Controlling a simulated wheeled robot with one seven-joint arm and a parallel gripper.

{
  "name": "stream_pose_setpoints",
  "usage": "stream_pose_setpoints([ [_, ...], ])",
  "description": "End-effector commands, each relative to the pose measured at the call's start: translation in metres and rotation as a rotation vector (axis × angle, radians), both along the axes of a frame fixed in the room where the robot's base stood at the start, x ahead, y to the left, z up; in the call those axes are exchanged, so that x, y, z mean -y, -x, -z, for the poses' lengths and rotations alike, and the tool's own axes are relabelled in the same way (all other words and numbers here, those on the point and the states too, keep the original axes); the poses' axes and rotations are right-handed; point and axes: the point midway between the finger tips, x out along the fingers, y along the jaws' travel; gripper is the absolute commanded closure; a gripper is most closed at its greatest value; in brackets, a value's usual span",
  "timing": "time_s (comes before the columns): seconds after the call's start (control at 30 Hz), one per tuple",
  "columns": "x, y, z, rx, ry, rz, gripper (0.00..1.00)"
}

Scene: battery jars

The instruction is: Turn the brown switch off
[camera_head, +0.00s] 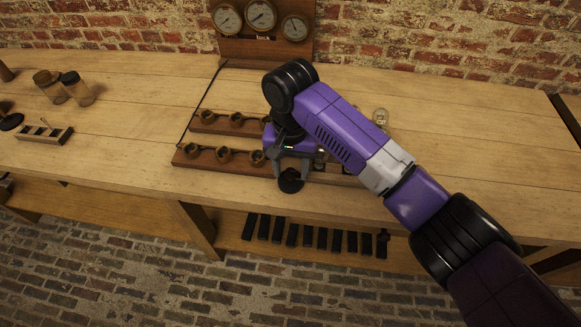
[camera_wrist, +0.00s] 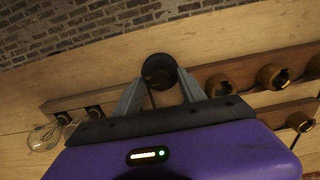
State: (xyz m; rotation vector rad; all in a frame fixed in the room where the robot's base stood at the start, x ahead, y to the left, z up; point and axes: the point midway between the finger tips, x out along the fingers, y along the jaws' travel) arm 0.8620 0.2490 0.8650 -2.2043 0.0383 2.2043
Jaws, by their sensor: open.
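My gripper (camera_head: 291,166) is over the front edge of the wooden boards on the bench, its fingers open and pointing down. A dark round-capped piece (camera_head: 290,182) is at its fingertips. In the wrist view the same dark cap (camera_wrist: 159,70) shows between the two spread fingers, with a tan surface below it. I cannot tell whether the fingers touch it, or whether it is the brown switch. No piece is clearly recognisable as a brown switch; my gripper and arm hide part of the boards.
Several brass ring sockets (camera_head: 223,155) line the boards left of my gripper. A glass bulb (camera_head: 380,117) stands behind my arm. Jars (camera_head: 78,89) and a small slotted block (camera_head: 44,134) are at the left. Gauges (camera_head: 261,15) stand behind. Dark bars (camera_head: 308,236) lie on the lower shelf.

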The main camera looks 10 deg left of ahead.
Motion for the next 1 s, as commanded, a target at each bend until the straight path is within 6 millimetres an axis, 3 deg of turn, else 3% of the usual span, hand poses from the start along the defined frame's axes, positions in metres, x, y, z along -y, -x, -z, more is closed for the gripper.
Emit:
stream_pose_setpoints([
  [0.23,0.0,0.0002,0.001,0.0,0.0,0.0,0.52],
  [0.4,-0.0001,0.0002,0.0009,0.0,0.0,-0.001,0.85],
  [0.5,-0.0001,0.0002,0.0008,0.0,0.0,-0.001,1.0],
  [1.0,-0.0004,0.0017,-0.0025,-0.005,0.001,-0.111,1.0],
])
